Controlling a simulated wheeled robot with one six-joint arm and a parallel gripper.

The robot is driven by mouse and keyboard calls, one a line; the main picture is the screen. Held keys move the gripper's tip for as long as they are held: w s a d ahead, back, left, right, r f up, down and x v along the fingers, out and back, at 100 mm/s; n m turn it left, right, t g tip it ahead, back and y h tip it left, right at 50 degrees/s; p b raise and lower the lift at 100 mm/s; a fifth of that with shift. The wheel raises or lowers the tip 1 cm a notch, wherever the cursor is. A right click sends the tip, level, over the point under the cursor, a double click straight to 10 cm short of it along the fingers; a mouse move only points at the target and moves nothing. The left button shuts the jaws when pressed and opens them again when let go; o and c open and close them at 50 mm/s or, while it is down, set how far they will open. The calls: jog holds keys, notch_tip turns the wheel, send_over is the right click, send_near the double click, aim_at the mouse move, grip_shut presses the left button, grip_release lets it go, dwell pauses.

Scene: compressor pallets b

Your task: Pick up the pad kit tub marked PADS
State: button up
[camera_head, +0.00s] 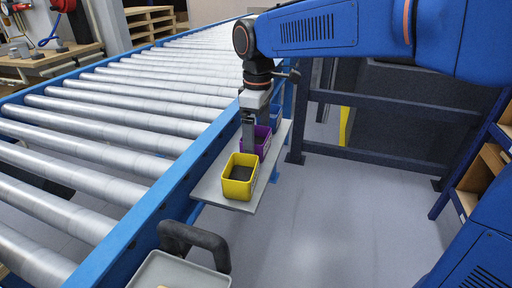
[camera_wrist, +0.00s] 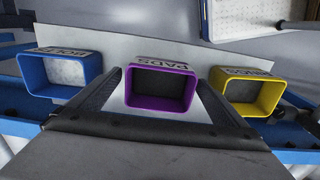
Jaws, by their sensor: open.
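The pad kit tub (camera_wrist: 160,88) is purple, and the word PADS shows on its label in the wrist view, upside down there. It stands on a narrow grey shelf (camera_wrist: 210,46) between a blue tub and a yellow tub. In the head view the purple tub (camera_head: 262,142) is partly hidden behind my gripper. My gripper (camera_wrist: 160,85) is open, with one finger on each side of the purple tub in the wrist view. I cannot tell whether the fingers touch it. In the head view my gripper (camera_head: 248,135) points down at the tub.
The yellow tub (camera_head: 239,177) stands nearer on the shelf, and the blue tub (camera_wrist: 62,72) stands on the other side. A roller conveyor (camera_head: 110,125) with a blue rail runs along the shelf's left. Open grey floor (camera_head: 330,210) lies to the right.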

jog(key=shift+f, duration=0.3)
jog(key=shift+c, duration=0.6)
jog(key=c, duration=1.2)
jog(key=shift+o, duration=0.2)
